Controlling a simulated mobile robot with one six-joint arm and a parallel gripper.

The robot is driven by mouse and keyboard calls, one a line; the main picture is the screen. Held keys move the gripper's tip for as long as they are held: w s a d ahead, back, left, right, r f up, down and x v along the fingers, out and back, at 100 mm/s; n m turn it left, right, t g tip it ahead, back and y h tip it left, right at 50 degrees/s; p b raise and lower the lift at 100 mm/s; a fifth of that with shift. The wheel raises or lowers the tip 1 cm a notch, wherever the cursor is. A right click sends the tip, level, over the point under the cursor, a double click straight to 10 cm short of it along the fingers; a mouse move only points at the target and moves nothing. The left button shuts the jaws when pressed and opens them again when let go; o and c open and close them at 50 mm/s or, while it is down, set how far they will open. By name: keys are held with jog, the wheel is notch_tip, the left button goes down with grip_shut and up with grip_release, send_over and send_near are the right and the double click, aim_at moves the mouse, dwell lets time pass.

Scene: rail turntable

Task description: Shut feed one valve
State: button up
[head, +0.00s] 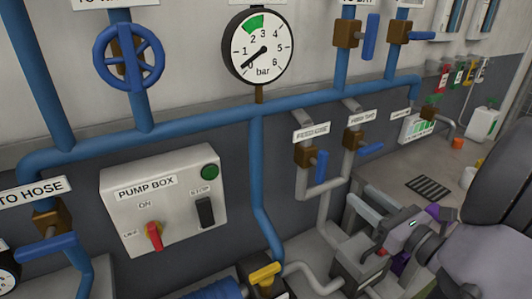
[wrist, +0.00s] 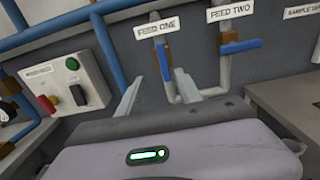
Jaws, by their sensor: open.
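The feed one valve (head: 305,157) is a brass body on a grey pipe under the "FEED ONE" label. Its blue lever (head: 321,167) points down, along the pipe. In the wrist view the blue feed one lever (wrist: 163,62) hangs just beyond and between my fingers. My gripper (head: 350,197) is open and empty, to the lower right of the valve in the head view. In the wrist view my gripper (wrist: 158,78) has its fingers spread, apart from the lever. The brass body is mostly hidden behind the lever there.
The feed two valve (head: 355,138) stands right of feed one, its blue lever across the pipe. The pump box (head: 160,200) is at left, with a red knob. A pressure gauge (head: 259,46) reads near zero. A grey bench (head: 420,165) lies at right.

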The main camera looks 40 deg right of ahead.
aim_at(325, 165)
jog(key=w+d+b, duration=0.1)
jog(key=w, duration=0.4)
jog(key=w+b, duration=0.1)
jog(key=w, duration=0.4)
jog(key=w+d+b, duration=0.1)
jog(key=w, duration=0.5)
jog(key=shift+d, duration=0.3)
grip_shut()
